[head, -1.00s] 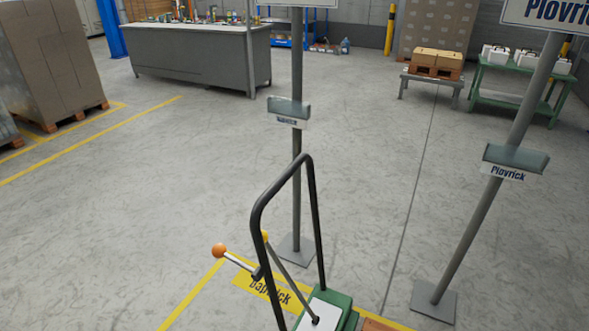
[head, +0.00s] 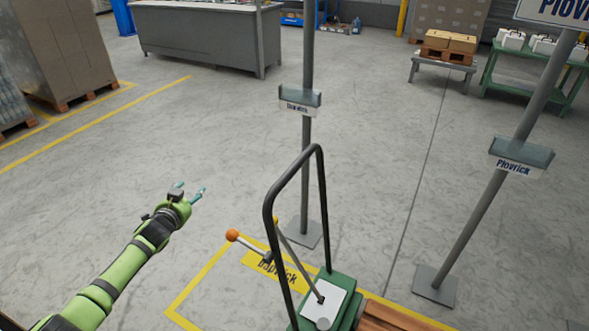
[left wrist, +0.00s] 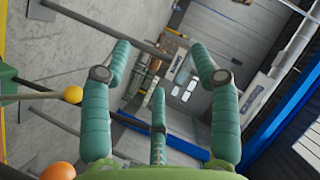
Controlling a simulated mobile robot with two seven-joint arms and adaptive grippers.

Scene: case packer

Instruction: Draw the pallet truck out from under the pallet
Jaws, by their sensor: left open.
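The pallet truck (head: 333,298) has a green body with a white top plate and a tall black loop handle (head: 268,205). A lever with an orange knob (head: 232,236) sticks out to the left of the handle. Part of the wooden pallet (head: 385,318) shows at the bottom edge, right beside the truck; the forks are not visible. My left gripper (head: 187,192) is open and empty, left of the handle and apart from it. In the left wrist view its teal fingers (left wrist: 165,75) are spread, with the orange knob (left wrist: 58,171) and a yellow knob (left wrist: 72,94) at the left. My right gripper is not in view.
Two grey sign posts on floor plates, one (head: 306,130) behind the handle and one (head: 478,200) at the right, stand close to the truck. A yellow floor line (head: 190,295) runs around the pallet place. The floor (head: 130,190) at the left is clear. A grey workbench (head: 200,35) stands far back.

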